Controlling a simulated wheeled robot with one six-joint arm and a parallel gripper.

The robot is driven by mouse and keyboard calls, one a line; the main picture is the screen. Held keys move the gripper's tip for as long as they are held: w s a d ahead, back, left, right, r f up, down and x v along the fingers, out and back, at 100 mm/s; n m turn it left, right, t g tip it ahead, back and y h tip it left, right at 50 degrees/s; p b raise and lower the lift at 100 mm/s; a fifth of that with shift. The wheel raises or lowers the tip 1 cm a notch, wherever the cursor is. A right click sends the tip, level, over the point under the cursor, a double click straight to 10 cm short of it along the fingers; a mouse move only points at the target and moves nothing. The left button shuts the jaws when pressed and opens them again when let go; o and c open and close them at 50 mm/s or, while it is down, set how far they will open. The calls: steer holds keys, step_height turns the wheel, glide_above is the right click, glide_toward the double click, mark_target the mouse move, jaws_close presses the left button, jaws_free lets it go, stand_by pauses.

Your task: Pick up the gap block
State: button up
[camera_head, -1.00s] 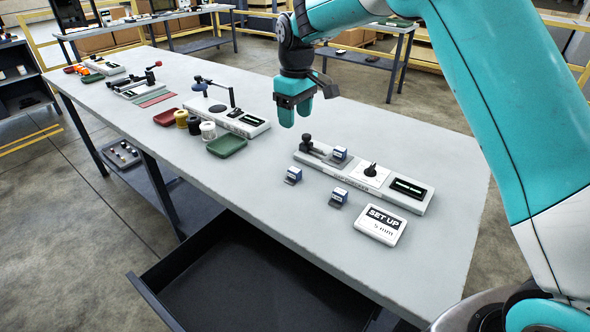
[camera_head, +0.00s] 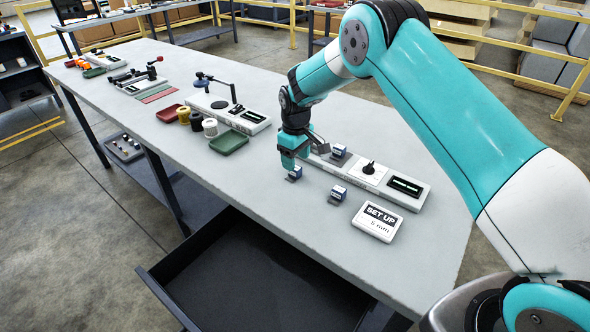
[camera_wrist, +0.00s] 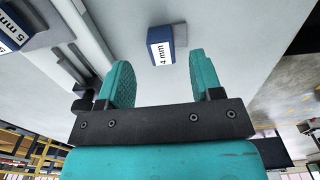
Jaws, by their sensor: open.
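Blue gap blocks with white labels and grey tabs are in view. One block (camera_head: 295,174), partly covered by my gripper (camera_head: 291,165) in the head view, stands on the table left of the fixture. In the wrist view this block (camera_wrist: 166,45) reads "4 mm" and sits ahead of and between the open fingers of my gripper (camera_wrist: 160,68); contact is not visible. A second block (camera_head: 338,193) stands on the table in front of the fixture. A third block (camera_head: 339,151) is on the fixture (camera_head: 408,198). A block reading "5 mm" (camera_wrist: 12,36) shows at the wrist view's upper left.
A sign (camera_head: 378,221) reading "SET UP 5 mm" lies near the front right. A green tray (camera_head: 229,142), a red tray (camera_head: 168,113) and small jars are to the left. An open dark drawer (camera_head: 250,280) juts out below the table edge.

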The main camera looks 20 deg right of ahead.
step_height(320, 180, down, 4)
steer(key=shift+a+f+p, duration=0.1)
steer(key=shift+p, duration=0.6)
steer(key=c, duration=1)
steer(key=shift+c, duration=0.2)
